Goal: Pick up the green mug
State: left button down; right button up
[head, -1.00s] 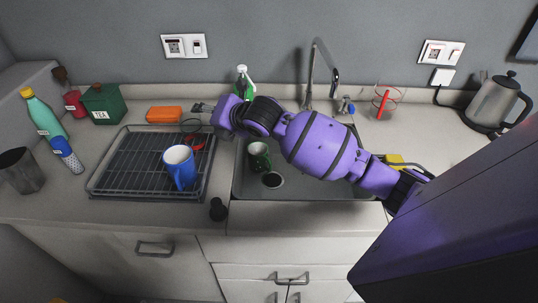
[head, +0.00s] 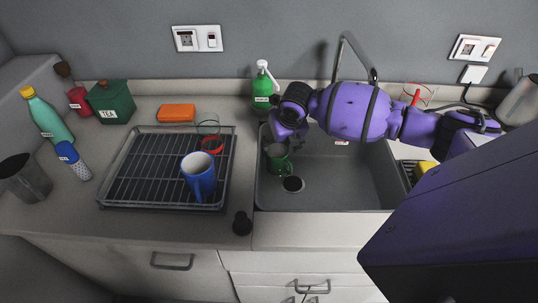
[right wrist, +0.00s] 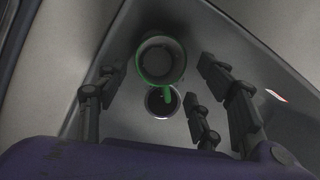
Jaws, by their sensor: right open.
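The green mug (head: 280,163) stands in the left part of the sink, beside the drain. In the right wrist view, the mug (right wrist: 144,73) is seen from above, with its round opening facing the camera and its green handle toward the drain. My right gripper (head: 287,137) hangs over the mug, pointing down, and partly hides it in the head view. In the right wrist view, its fingers (right wrist: 158,84) are spread wide with the mug between and beyond them, and nothing is held. My left gripper is not in view.
The sink (head: 330,198) has a faucet (head: 345,50) behind it. A green soap bottle (head: 262,88) stands at its back left corner. A blue mug (head: 200,180) and a red-banded glass (head: 210,135) stand on the drying rack (head: 122,190). A dark object (head: 242,224) sits at the counter's front.

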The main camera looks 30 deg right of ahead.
aim_at(278, 152)
jog(key=x, duration=0.7)
jog(key=shift+s+f, duration=0.25)
jog(key=shift+s, duration=0.05)
jog(key=shift+r, duration=0.1)
jog(key=c, duration=1)
